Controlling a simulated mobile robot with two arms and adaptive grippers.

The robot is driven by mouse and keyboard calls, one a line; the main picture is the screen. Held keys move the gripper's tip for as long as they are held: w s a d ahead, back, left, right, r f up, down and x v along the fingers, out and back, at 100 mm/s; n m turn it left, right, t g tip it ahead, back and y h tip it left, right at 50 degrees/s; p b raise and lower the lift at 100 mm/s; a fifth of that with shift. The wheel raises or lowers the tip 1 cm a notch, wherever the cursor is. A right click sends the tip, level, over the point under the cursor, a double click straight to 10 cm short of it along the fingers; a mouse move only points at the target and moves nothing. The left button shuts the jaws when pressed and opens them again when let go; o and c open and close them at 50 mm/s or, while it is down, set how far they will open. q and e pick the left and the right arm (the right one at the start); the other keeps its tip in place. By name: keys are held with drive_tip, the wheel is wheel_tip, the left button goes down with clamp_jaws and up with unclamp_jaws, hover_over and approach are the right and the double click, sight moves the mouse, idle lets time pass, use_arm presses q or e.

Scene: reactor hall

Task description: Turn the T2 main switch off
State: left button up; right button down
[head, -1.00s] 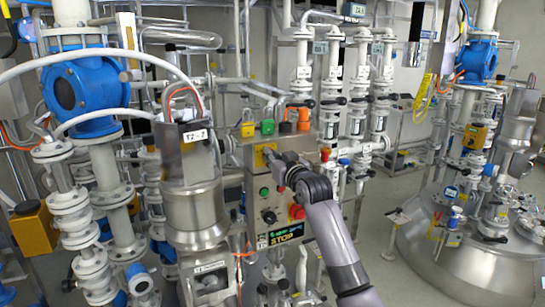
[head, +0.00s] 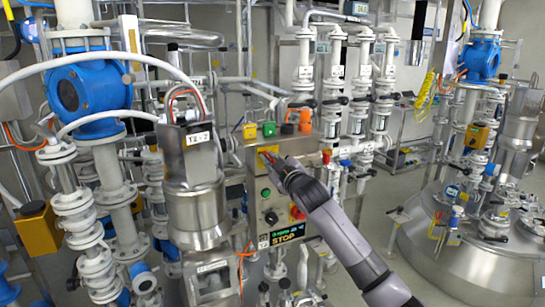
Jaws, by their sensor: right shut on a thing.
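The T2 main switch (head: 266,151) shows as a yellow plate with a bit of red on the upper front of a grey control box. My right gripper (head: 273,162) reaches it from the lower right and is shut on its red handle. The fingers and wrist hide most of the handle, so I cannot tell its angle. My left gripper is not in view.
Below the switch, the box has a green button (head: 265,193), a black knob (head: 271,217), a red stop button (head: 297,213) on yellow and a lit display (head: 288,233). A steel vessel (head: 195,213) stands close on the left. Pipes and valves crowd behind.

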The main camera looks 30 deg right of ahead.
drive_tip(key=shift+a+f+n+p, duration=0.15)
drive_tip(key=shift+n+p, duration=0.45)
drive_tip(key=shift+n, duration=1.05)
drive_tip(key=shift+f+n+p, duration=0.25)
drive_tip(key=shift+n+p, duration=0.3)
drive_tip(key=shift+n, duration=1.15)
drive_tip(key=shift+a+f+n+p, duration=0.15)
drive_tip(key=shift+n+p, duration=0.45)
drive_tip(key=shift+n, duration=1.05)
drive_tip(key=shift+f, duration=0.1)
drive_tip(key=c, duration=1.7)
unclamp_jaws()
drive_tip(key=shift+o, duration=0.2)
drive_tip(key=s, duration=1.2)
drive_tip(key=shift+a, duration=0.35)
